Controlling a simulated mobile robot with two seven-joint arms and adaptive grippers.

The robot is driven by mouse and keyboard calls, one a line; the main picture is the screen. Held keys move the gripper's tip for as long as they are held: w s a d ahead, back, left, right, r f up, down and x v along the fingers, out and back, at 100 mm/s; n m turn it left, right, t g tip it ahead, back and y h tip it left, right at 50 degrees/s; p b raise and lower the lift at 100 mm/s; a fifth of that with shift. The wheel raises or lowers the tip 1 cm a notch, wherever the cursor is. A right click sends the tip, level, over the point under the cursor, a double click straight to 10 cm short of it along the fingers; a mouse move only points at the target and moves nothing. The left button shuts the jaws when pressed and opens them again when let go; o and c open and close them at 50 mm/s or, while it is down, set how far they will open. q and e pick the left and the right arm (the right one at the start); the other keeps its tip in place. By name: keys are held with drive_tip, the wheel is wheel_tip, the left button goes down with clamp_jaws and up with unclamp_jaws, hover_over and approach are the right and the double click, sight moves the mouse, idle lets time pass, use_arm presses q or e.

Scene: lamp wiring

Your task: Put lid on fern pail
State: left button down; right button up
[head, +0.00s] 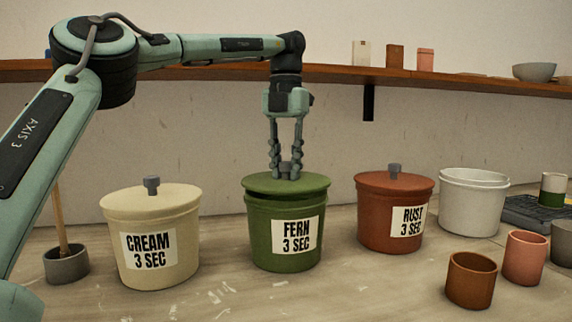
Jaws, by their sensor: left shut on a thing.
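The green fern pail (286,248), labelled "FERN 3 SEC", stands upright in the middle of the bench. Its green lid (312,183) is over the pail's mouth. A dark gap shows between lid and pail at the front left, and the lid looks slightly tilted. My left gripper (287,172) points straight down from above and is shut on the lid's knob, which the fingers mostly hide. Whether the lid touches the rim at the back cannot be seen. My right gripper is not in view.
A lidded cream pail (150,245) stands to the left and a lidded rust pail (385,215) to the right. A white bucket (470,205) and several small cups, including a brown one (470,282), are further right. A shelf (340,75) runs behind.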

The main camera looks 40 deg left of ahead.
use_arm(q)
drive_tip(key=shift+f+b, duration=0.3)
drive_tip(key=shift+f, duration=0.45)
idle(0.4)
drive_tip(key=c, duration=1.2)
unclamp_jaws()
wheel_tip(320, 180, up, 6)
drive_tip(key=shift+r, duration=0.7)
